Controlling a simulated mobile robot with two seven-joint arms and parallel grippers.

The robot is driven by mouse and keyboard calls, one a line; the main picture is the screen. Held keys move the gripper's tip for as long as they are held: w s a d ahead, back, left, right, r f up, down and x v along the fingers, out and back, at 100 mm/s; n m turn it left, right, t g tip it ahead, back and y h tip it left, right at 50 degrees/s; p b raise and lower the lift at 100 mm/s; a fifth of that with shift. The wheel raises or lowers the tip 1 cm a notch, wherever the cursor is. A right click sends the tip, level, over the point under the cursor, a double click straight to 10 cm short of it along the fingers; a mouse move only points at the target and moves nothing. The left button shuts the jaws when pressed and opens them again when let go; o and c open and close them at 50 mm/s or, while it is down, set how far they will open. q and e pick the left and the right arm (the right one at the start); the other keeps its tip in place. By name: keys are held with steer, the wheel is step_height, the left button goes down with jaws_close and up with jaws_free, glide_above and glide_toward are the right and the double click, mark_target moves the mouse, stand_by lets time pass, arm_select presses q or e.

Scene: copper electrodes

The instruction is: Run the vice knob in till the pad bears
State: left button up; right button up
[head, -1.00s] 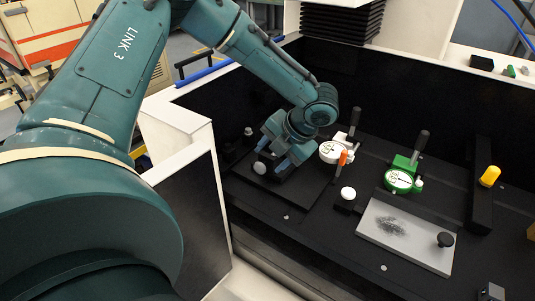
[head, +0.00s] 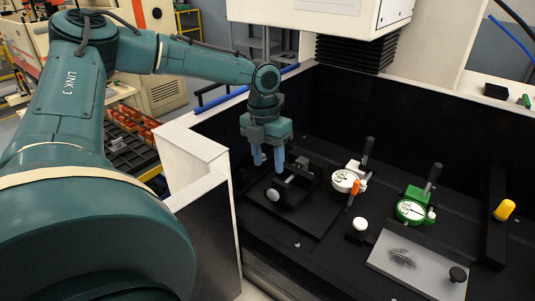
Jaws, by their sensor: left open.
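The small vice (head: 296,181) sits on a black plate at the left of the machine bed. Its pale round knob (head: 273,195) faces the front left. The gap between its pad and whatever it bears on is too small to make out. My left gripper (head: 268,167) points down, with its two blue fingers apart and nothing between them. It hangs behind and slightly left of the knob, apart from it. My right gripper is not in view.
Right of the vice stand a white dial gauge (head: 345,181) with an orange-tipped lever and a green dial gauge (head: 410,211). A white-topped knob (head: 360,225), a grey plate (head: 425,268) and a yellow-capped handle (head: 504,210) are farther right. The enclosure's white wall (head: 196,143) borders the left.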

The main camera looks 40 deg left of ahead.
mark_target(272, 190)
arm_select(q)
steer(key=shift+h, duration=0.3)
steer(key=f+b, duration=0.4)
steer(key=f, duration=0.1)
steer(key=d+f+b, duration=0.1)
steer(key=f+b, duration=0.2)
steer(key=shift+w+f, duration=0.1)
steer(key=shift+f, duration=0.15)
steer(key=shift+r+p, duration=0.35)
steer(key=shift+p, duration=0.05)
steer(key=shift+f+b, duration=0.35)
steer(key=shift+b, duration=0.05)
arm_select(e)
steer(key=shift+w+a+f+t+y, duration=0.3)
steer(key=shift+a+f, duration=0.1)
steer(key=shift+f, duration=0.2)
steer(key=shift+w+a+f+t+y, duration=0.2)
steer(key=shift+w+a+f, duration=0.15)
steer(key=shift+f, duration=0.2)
arm_select(q)
steer(key=shift+c, duration=0.8)
steer(key=c, duration=0.7)
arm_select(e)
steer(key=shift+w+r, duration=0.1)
arm_select(q)
steer(key=shift+o, duration=0.2)
